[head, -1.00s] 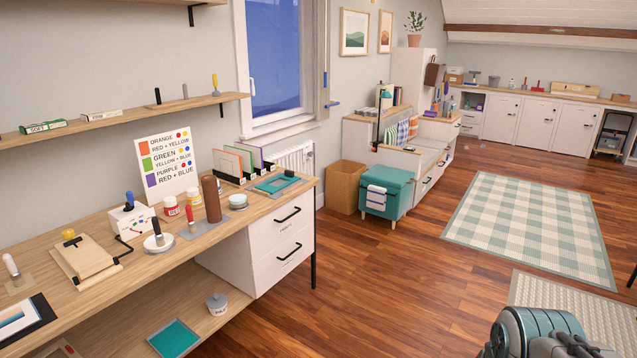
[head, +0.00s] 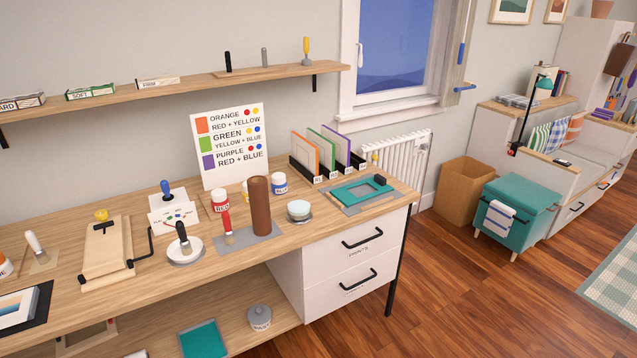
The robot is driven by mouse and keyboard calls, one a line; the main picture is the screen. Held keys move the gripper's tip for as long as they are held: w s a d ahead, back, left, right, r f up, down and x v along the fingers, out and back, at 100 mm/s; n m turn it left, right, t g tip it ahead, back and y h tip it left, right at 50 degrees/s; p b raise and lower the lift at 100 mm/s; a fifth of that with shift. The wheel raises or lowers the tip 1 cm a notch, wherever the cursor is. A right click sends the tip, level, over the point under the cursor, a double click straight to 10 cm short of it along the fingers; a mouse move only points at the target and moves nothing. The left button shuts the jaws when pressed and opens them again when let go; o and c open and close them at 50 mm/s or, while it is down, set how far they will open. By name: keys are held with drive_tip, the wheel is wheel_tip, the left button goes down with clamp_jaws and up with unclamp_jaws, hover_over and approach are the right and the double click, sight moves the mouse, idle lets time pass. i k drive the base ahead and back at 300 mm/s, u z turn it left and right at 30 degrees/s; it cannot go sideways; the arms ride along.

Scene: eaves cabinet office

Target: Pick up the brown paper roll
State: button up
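The brown paper roll (head: 260,206) stands upright on a grey mat (head: 236,245) on the wooden desk, in the middle of the head view. A tool with a red handle (head: 226,217) stands just left of it, and a small pale bowl (head: 299,210) sits just right of it. A white jar with a blue label (head: 279,183) is behind it on the right. My gripper is not in the head view.
The desk (head: 130,300) also holds a wooden press (head: 108,252), a red-labelled jar (head: 220,201), a teal frame (head: 360,191) and a file rack (head: 325,172). A shelf (head: 190,84) runs along the wall above. Open wooden floor (head: 440,290) lies to the right.

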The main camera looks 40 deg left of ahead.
sight(257, 186)
drive_tip(key=u, duration=0.25)
drive_tip(key=i, duration=1.65)
drive_tip(key=u, duration=1.2)
drive_tip(key=i, duration=0.8)
drive_tip(key=u, duration=1.5)
drive_tip(key=i, duration=0.6)
drive_tip(key=u, duration=0.4)
